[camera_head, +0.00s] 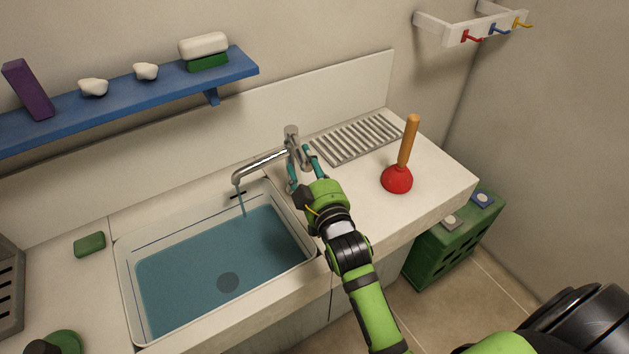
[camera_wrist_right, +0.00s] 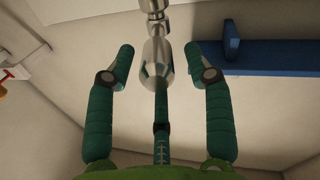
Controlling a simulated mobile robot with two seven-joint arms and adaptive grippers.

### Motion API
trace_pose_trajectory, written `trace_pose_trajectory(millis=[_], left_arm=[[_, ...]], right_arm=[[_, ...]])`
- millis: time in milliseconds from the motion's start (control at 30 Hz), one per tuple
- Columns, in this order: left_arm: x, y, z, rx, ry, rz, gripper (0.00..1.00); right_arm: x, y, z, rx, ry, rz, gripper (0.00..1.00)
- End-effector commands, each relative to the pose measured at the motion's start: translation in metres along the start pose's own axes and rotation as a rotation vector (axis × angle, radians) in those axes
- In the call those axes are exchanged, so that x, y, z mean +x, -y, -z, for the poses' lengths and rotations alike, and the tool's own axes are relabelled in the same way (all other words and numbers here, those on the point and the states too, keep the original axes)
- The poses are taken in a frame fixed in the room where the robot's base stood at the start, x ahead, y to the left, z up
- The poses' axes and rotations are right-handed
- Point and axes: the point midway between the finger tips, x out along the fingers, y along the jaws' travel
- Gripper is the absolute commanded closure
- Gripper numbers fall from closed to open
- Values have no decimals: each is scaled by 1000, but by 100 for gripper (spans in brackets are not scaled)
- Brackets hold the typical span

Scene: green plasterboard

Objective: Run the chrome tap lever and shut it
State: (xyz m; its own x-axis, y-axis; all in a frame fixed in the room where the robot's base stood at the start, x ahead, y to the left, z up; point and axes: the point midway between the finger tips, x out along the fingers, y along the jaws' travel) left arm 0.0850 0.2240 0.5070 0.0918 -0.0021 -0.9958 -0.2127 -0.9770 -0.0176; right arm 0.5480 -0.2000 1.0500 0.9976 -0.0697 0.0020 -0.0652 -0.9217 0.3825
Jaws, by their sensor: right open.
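The chrome tap (camera_head: 264,162) stands behind the sink's right rear corner, with its spout reaching left over the basin. A thin stream of water (camera_head: 242,204) falls from the spout. My right gripper (camera_head: 303,163) is open at the tap's upright body, partly hiding it. In the right wrist view, the chrome tap (camera_wrist_right: 155,52) appears between the spread teal fingers of my right gripper (camera_wrist_right: 159,58). I cannot tell whether any finger touches it or which part is the lever. My left gripper is not in view.
The sink (camera_head: 124,278) holds blue water. A red plunger (camera_head: 397,179) stands upright right of my arm, near a ribbed drainer (camera_head: 357,137). A blue shelf (camera_head: 130,96) hangs above the sink. A green crate (camera_head: 450,247) is on the floor at right.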

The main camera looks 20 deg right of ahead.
Motion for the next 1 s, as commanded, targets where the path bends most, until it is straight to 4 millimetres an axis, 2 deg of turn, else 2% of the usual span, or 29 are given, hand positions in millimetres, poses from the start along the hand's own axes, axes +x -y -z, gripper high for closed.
trace_pose_trajectory(millis=[33, 200, 400, 1000], left_arm=[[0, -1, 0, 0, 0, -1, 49], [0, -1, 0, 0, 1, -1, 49], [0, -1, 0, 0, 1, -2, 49], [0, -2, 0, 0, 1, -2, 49]], right_arm=[[-12, 0, 0, 1, 2, 1, 47], [-43, 1, 0, 1, -1, 1, 47], [-62, 1, 2, 0, -3, 0, 47], [-65, 1, 2, 0, -4, 0, 47]])
